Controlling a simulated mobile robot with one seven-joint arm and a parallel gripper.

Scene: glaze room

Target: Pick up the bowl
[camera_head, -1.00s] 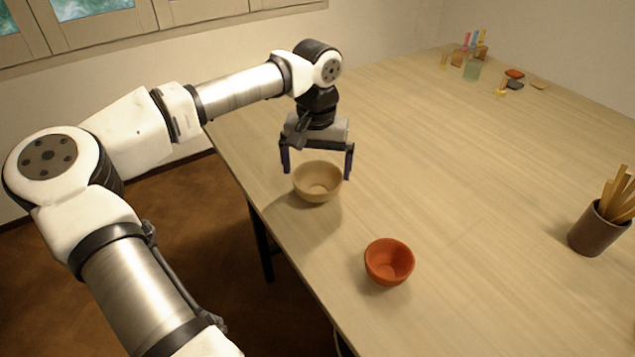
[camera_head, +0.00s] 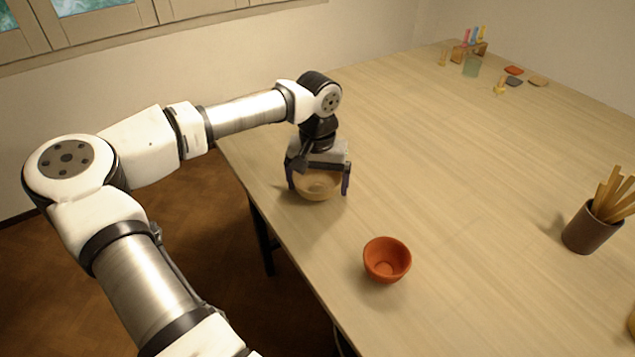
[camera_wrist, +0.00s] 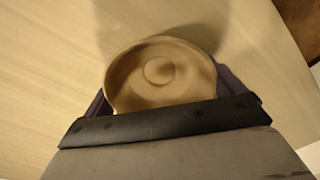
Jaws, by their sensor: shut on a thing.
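A tan bowl (camera_head: 318,187) stands upright near the left edge of the wooden table. My gripper (camera_head: 319,188) is over it from above, with one dark finger on each side, shut on the bowl. In the wrist view the inside of the bowl (camera_wrist: 162,70) shows between the fingers, and it is empty. The gripper's body hides part of the bowl's rim in both views. I cannot tell whether the bowl's base touches the table. A second bowl, orange-red (camera_head: 387,259), stands apart, nearer the camera and to the right.
A brown cup of wooden sticks (camera_head: 591,229) stands at the right of the table (camera_head: 450,190). The table's middle is clear.

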